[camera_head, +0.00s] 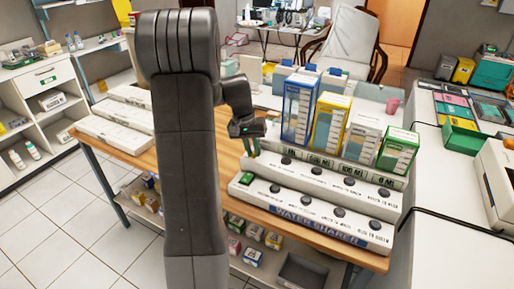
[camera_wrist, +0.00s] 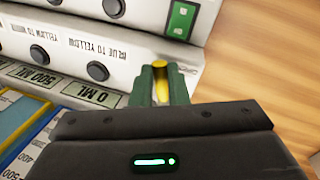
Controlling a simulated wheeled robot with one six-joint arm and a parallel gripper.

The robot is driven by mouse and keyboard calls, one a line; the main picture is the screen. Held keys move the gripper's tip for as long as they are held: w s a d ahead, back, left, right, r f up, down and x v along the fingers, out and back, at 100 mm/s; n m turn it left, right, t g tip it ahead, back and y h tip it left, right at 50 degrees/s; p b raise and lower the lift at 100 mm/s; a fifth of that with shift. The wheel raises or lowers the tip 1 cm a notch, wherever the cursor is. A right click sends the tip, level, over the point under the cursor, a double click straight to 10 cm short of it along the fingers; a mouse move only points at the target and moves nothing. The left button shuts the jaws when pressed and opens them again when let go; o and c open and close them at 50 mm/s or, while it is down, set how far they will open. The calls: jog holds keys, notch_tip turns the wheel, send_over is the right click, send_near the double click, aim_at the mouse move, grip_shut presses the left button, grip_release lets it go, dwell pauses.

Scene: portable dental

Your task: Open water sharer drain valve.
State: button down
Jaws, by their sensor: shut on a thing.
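The water sharer (camera_head: 318,225) is a white stepped unit on the wooden table, with black round knobs and a green switch on its front tier. It also shows upside down in the wrist view (camera_wrist: 125,45). My gripper (camera_wrist: 162,80) is at the end of its upper tier, by the "0 ML" label, and shows in the head view (camera_head: 252,148) at the unit's left end. Its green fingers are shut on a small yellow part, apparently the drain valve (camera_wrist: 161,88). The valve's base is hidden, so its turn cannot be told.
Blue, yellow, white and green graduated containers (camera_head: 299,110) stand in a row behind the knobs, close to my gripper. White trays (camera_head: 115,128) lie on the table's left. Bare wood (camera_wrist: 255,50) lies beside the unit's end. A white counter (camera_head: 450,190) stands on the right.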

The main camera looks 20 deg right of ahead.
jog(key=shift+w+a+r+m+p, duration=0.1)
jog(key=shift+w+a+m+p, duration=0.2)
jog(key=shift+m, duration=0.5)
jog(key=shift+w+a+m+p, duration=0.1)
jog(key=shift+w+a+m, duration=0.2)
jog(key=shift+m, duration=0.5)
jog(key=shift+w, duration=0.1)
jog(key=c, duration=1.7)
grip_release()
notch_tip(320, 180, up, 14)
jog(key=w+a, duration=0.1)
jog(key=w, duration=0.1)
jog(key=shift+a+f, duration=0.25)
jog(key=shift+a, duration=0.1)
jog(key=shift+f, duration=0.1)
jog(key=f, duration=0.4)
jog(key=s+d+f, duration=0.1)
jog(key=f, duration=0.4)
jog(key=s+f, duration=0.1)
jog(key=f, duration=0.3)
jog(key=shift+s+d+f, duration=0.1)
jog(key=shift+d+f, duration=0.15)
jog(key=shift+d, duration=0.15)
